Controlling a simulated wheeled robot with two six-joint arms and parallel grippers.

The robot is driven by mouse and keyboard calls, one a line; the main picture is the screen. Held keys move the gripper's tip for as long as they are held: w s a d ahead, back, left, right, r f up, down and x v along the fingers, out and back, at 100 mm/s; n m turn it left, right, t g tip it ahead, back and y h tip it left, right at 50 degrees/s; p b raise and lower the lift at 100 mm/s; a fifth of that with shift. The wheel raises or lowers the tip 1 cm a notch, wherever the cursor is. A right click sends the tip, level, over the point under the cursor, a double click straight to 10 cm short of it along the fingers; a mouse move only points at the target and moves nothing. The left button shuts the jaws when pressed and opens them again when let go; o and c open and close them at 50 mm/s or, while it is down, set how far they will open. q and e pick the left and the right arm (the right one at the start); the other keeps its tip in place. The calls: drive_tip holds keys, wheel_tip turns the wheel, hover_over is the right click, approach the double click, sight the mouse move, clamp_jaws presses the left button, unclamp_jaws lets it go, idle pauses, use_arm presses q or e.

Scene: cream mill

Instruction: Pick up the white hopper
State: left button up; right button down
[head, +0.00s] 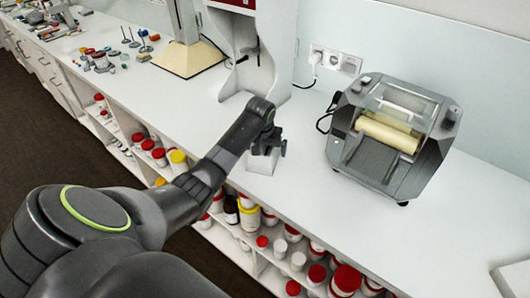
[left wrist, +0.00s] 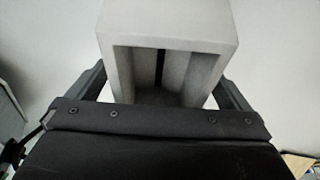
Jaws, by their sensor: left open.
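The white hopper (head: 262,164) stands on the white counter (head: 310,205), in front of the tall white stand and left of the grey mill. My left gripper (head: 268,143) is over the hopper and hides its upper part in the head view. In the left wrist view the hopper (left wrist: 168,22) is a pale box with an open, hollow side facing the camera. The open fingers of my left gripper (left wrist: 164,88) show on either side of it. I cannot tell whether they touch it. My right gripper is not in view.
The grey mill (head: 390,140) with a cream roller stands to the right. The tall white stand (head: 275,50) is just behind the hopper. Shelves of jars with red and yellow lids (head: 345,280) lie below the counter's front edge.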

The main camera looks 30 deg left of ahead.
sight(265, 154)
use_arm(q)
drive_tip(key=shift+f, duration=0.25)
idle(0.4)
drive_tip(key=c, duration=1)
drive_tip(key=shift+r, duration=0.15)
drive_tip(key=shift+r+b, duration=1.6)
drive_tip(key=shift+r, duration=2.9)
